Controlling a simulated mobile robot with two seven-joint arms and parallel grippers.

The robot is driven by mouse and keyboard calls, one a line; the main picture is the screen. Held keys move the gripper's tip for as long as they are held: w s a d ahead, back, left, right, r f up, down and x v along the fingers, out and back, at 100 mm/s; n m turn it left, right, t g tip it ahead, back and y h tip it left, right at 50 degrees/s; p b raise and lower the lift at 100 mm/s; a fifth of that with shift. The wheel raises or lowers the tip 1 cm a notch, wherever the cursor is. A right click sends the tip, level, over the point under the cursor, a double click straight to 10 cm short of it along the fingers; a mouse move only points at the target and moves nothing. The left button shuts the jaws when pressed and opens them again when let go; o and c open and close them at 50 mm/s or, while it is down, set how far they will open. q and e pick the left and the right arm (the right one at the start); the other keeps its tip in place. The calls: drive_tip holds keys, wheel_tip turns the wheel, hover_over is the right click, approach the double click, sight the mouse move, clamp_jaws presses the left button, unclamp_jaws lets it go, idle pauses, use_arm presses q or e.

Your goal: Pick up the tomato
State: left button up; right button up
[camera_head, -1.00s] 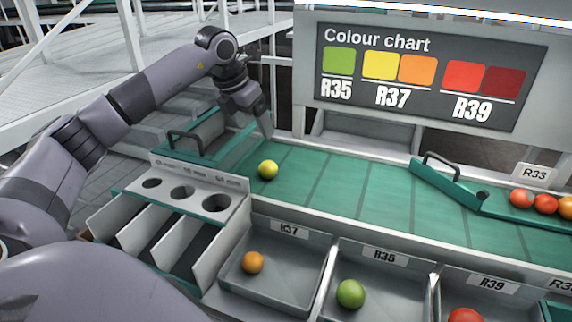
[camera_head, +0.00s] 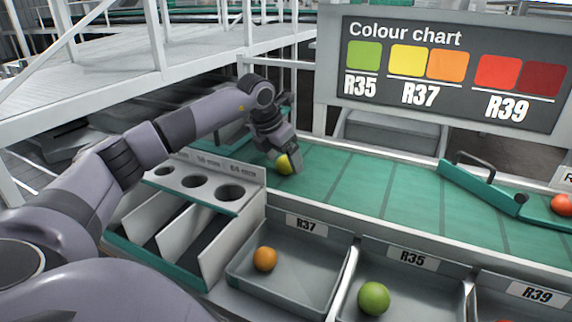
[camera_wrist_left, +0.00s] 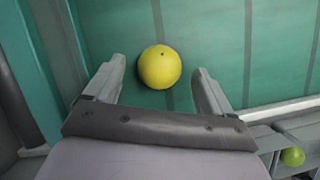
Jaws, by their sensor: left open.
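A yellow tomato (camera_head: 284,164) lies on the green belt (camera_head: 345,187) near its left end. My left gripper (camera_head: 286,152) is right at it in the head view and hides part of it. In the left wrist view the tomato (camera_wrist_left: 159,67) lies just beyond and between the fingertips of my open left gripper (camera_wrist_left: 160,75). A gap shows on both sides of the tomato. My right gripper is not in view.
Trays below the belt hold an orange tomato (camera_head: 265,259) under R37 and a green tomato (camera_head: 374,298) under R35. A sizing plate (camera_head: 213,184) with holes stands at the left. A green gate with a handle (camera_head: 484,187) crosses the belt at right.

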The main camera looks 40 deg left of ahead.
sight(284, 158)
use_arm(q)
drive_tip(key=shift+x, duration=0.8)
drive_tip(key=c, duration=0.8)
drive_tip(key=shift+c, duration=0.2)
drive_tip(key=shift+r, duration=0.2)
wheel_tip(284, 158, up, 20)
drive_tip(key=p, duration=0.2)
drive_tip(key=shift+f, duration=0.15)
